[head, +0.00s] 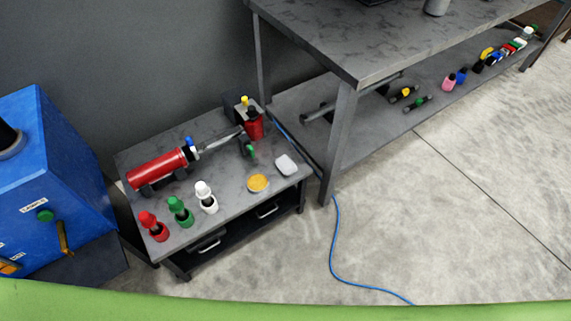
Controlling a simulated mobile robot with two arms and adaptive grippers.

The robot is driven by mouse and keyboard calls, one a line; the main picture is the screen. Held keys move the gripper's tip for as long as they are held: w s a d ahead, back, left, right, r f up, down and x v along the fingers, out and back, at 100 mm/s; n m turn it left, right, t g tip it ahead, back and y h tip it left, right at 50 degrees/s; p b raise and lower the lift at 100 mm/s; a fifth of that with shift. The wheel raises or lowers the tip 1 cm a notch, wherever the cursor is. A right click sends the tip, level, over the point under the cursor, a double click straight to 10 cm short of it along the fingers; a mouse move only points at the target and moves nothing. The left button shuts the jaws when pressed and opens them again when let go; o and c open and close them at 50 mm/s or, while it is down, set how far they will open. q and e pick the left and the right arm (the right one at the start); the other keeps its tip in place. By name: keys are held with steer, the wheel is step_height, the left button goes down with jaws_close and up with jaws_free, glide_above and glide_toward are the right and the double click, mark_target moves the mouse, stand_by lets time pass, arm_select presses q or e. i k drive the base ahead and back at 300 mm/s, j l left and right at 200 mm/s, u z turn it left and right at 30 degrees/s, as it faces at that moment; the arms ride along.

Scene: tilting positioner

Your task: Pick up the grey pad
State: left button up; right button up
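A small light grey pad (286,165) lies flat on the right part of the top of a low grey side table (230,195). It is near the table's right edge, and its whole upper face is visible. A round orange-yellow disc (258,183) lies to its left, apart from it. Neither of my grippers shows in the head view.
The low table also holds a red cylindrical tool (157,168), a red can (254,126), and red (153,227), green (181,212) and white (206,197) bottles. A taller workbench (400,40) stands behind at right. A blue cable (335,240) crosses the floor. A blue cabinet (55,180) stands left.

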mark_target(284, 165)
steer(key=i+z, duration=0.2)
steer(key=z, duration=0.15)
steer(key=i+j+z, duration=0.15)
steer(key=z, duration=0.2)
steer(key=i+j+z, duration=0.15)
steer(key=z, duration=0.2)
